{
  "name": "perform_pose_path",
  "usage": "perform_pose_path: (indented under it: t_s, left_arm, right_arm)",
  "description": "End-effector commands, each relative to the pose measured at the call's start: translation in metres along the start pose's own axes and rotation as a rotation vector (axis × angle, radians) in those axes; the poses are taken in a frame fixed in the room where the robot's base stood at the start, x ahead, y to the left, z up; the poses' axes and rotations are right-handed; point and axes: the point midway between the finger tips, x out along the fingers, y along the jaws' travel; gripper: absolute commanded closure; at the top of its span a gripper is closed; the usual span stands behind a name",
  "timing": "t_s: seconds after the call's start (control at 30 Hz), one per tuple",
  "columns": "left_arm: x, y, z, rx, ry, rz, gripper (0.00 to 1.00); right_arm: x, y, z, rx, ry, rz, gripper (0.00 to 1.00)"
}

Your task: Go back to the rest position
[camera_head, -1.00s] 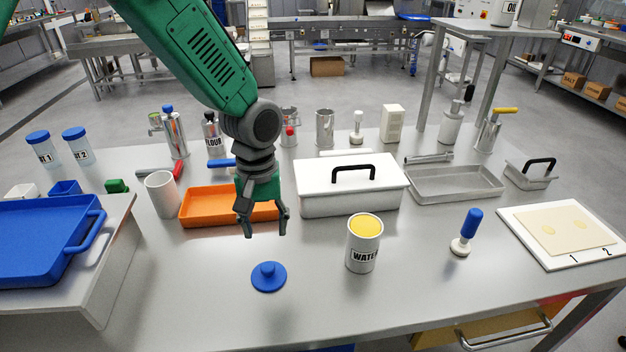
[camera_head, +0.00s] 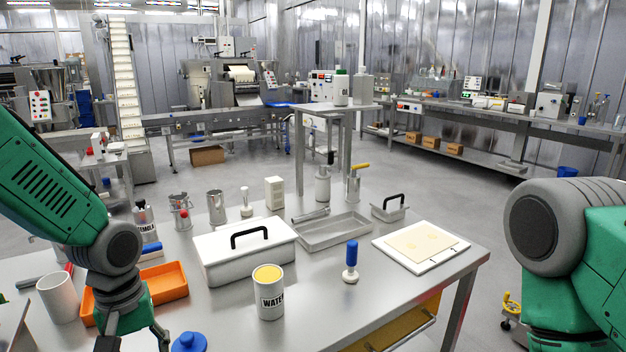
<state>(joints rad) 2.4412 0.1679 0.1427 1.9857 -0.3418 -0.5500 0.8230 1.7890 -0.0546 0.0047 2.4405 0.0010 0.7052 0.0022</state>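My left gripper (camera_head: 132,338) hangs at the bottom left over the near part of the steel table (camera_head: 330,295). Its fingers are spread apart and partly cut off by the lower frame edge, with nothing seen between them. A blue lid with a knob (camera_head: 190,342) lies on the table just right of it. An orange tray (camera_head: 167,281) is behind the gripper. My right arm (camera_head: 580,255) fills the right edge; its gripper is out of view.
A can marked WATER (camera_head: 269,293) with yellow contents, a white lidded box (camera_head: 247,257), a blue-handled stamp (camera_head: 351,262) and a white board (camera_head: 425,268) with dough stand on the table. A white cup (camera_head: 57,298) is at left.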

Motion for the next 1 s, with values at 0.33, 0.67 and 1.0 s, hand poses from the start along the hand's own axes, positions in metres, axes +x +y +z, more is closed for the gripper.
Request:
perform_pose_path:
  t_s: [0.33, 0.67, 1.0]
  left_arm:
    - [0.072, -0.006, 0.032, 0.107, -0.021, 0.036, 0.56]
    - [0.171, -0.043, 0.1, 0.28, -0.001, 0.061, 0.56]
    - [0.231, -0.118, 0.178, 0.538, 0.103, -0.013, 0.56]
  right_arm:
    - [0.002, 0.0, 0.0, 0.0, 0.001, 0.0, 0.18]
    - [0.004, 0.0, 0.0, 0.0, 0.0, 0.0, 0.18]
    - [0.007, 0.0, 0.0, 0.0, 0.0, 0.0, 0.18]
